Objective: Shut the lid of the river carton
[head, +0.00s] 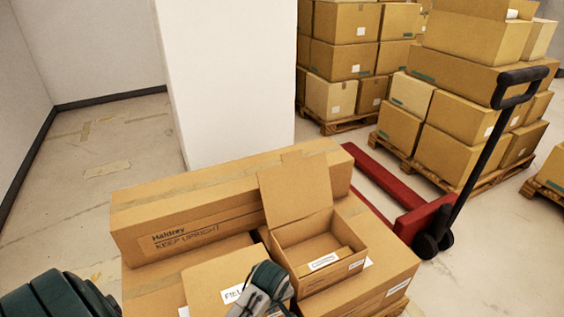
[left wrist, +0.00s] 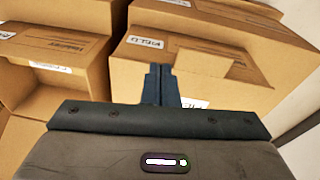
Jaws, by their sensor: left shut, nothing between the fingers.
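An open carton (head: 330,236) stands on the stack in the head view, its lid (head: 296,191) raised and leaning back toward a long box. Its front label (head: 323,261) is too small to read. The open carton also shows at the left of the left wrist view (left wrist: 50,88). A neighbouring carton (head: 208,283) has its lid down and a label that seems to read FIELD; it also shows in the left wrist view (left wrist: 215,80). My left gripper (head: 264,287) is shut and empty, over this carton's right side and left of the open carton. My right gripper is out of view.
A long box (head: 230,195) marked Haldrey, KEEP UPRIGHT lies behind the cartons. A red pallet jack (head: 385,185) with a black handle (head: 485,150) stands to the right. A white pillar (head: 225,80) rises behind. Stacked boxes on pallets (head: 455,90) fill the back right.

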